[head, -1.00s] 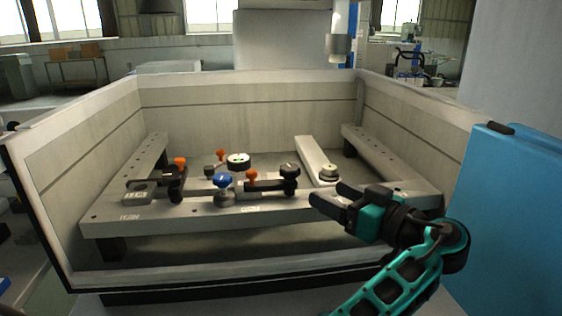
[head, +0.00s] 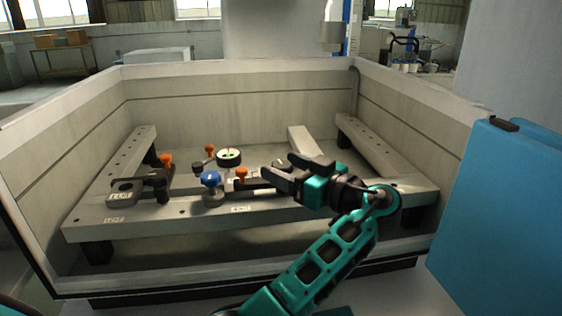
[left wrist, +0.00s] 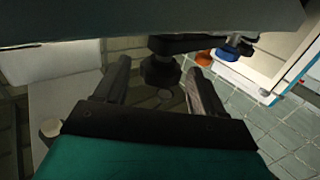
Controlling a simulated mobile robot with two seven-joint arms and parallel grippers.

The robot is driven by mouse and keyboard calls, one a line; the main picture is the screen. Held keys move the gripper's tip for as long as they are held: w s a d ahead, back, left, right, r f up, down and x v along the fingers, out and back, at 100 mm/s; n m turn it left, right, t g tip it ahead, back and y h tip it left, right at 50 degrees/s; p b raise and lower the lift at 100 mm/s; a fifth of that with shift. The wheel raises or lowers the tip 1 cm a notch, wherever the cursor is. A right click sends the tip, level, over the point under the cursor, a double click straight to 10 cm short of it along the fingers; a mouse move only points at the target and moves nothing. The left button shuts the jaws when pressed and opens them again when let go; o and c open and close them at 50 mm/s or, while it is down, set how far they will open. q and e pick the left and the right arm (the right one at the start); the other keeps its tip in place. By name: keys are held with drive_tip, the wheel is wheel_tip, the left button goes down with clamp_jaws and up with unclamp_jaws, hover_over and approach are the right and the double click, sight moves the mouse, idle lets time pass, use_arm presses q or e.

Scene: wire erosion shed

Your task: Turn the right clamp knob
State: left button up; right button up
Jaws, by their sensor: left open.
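The right clamp (head: 252,183) is a dark bar with an orange part, lying on the front rail of the machine tank. Its black knob is largely hidden behind my left gripper (head: 279,166) in the head view. In the left wrist view the black lobed knob (left wrist: 160,71) shows between the two fingertips, with no clear contact on either side. My left gripper is open and empty around or just short of the knob; I cannot tell the exact depth. My right gripper is not in view.
A blue knob (head: 211,179) and an orange-tipped part (head: 241,173) stand just left of my gripper. A round dial (head: 229,157) lies behind them. The left clamp (head: 158,184) is further left. The tank's front wall (head: 200,276) passes below my arm; a blue panel (head: 497,215) stands right.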

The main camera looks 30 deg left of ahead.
use_arm(q)
drive_tip(key=shift+x, duration=0.8)
drive_tip(key=shift+c, duration=0.2)
drive_tip(key=c, duration=0.9)
